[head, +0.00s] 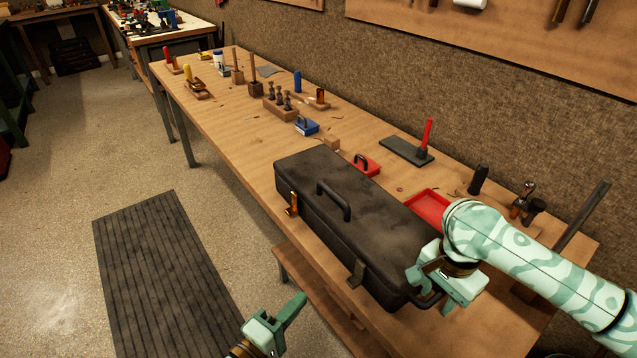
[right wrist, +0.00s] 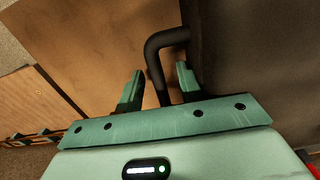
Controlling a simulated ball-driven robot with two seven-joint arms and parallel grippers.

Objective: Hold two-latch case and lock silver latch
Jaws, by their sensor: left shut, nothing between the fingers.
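The dark two-latch case (head: 345,212) lies closed on the wooden workbench, its top handle (head: 333,201) upright. On its front are a copper-coloured latch (head: 293,203) at the far end and a darker latch (head: 356,274) at the near end. I cannot tell from its dark colour whether this one is silver, nor whether either latch is locked. My right gripper (head: 428,283) is at the case's near end. In the right wrist view its open fingers (right wrist: 160,88) stand either side of the black end handle (right wrist: 157,62), with gaps showing. My left gripper (head: 297,308) is shut and empty, low in front of the bench, apart from the case.
On the bench (head: 235,133) behind the case are a red tray (head: 427,207), a red block with a handle (head: 366,165), a blue block (head: 306,126) and several tools. A dark ribbed mat (head: 165,270) lies on the floor left of the bench.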

